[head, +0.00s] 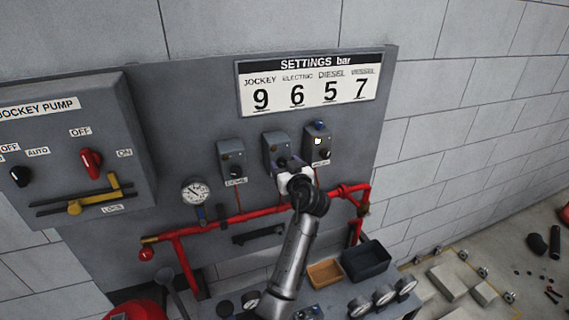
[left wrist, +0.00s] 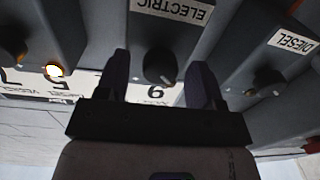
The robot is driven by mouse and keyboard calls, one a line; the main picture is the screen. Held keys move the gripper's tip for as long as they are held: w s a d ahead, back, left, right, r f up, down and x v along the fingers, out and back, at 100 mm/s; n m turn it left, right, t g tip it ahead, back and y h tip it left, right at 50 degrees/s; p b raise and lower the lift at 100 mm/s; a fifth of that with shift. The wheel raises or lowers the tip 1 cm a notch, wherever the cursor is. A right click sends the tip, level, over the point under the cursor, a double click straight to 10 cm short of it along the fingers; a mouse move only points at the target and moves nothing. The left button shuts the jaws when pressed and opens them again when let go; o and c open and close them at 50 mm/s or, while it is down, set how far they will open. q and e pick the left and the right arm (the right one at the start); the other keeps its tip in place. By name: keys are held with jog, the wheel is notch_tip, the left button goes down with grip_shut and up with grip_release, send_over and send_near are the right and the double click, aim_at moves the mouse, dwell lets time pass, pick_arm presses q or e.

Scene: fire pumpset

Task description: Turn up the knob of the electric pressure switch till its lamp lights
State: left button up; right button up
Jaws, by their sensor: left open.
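The electric pressure switch (head: 275,143) is the middle of three grey boxes on the panel. In the left wrist view, which is upside down, its ELECTRIC label (left wrist: 173,9) and black round knob (left wrist: 160,66) show. My left gripper (head: 284,165) is in front of the switch's lower part. In the left wrist view its two fingers (left wrist: 160,84) are apart, one on each side of the knob, with gaps between. Whether they reach the knob's depth is unclear. I see no lit lamp on this switch; the gripper partly covers it. My right gripper is not in view.
The right-hand switch (head: 313,157) has a lit lamp (head: 318,141). The DIESEL switch (head: 228,151) is at the left, unlit. Above is the settings board (head: 316,66), with 6 under ELECTRIC. Red pipe (head: 240,217), a gauge (head: 195,191) and trays (head: 365,262) are below.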

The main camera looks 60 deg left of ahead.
pick_arm(q)
jog(key=shift+a, duration=0.25)
jog(key=c, duration=0.9)
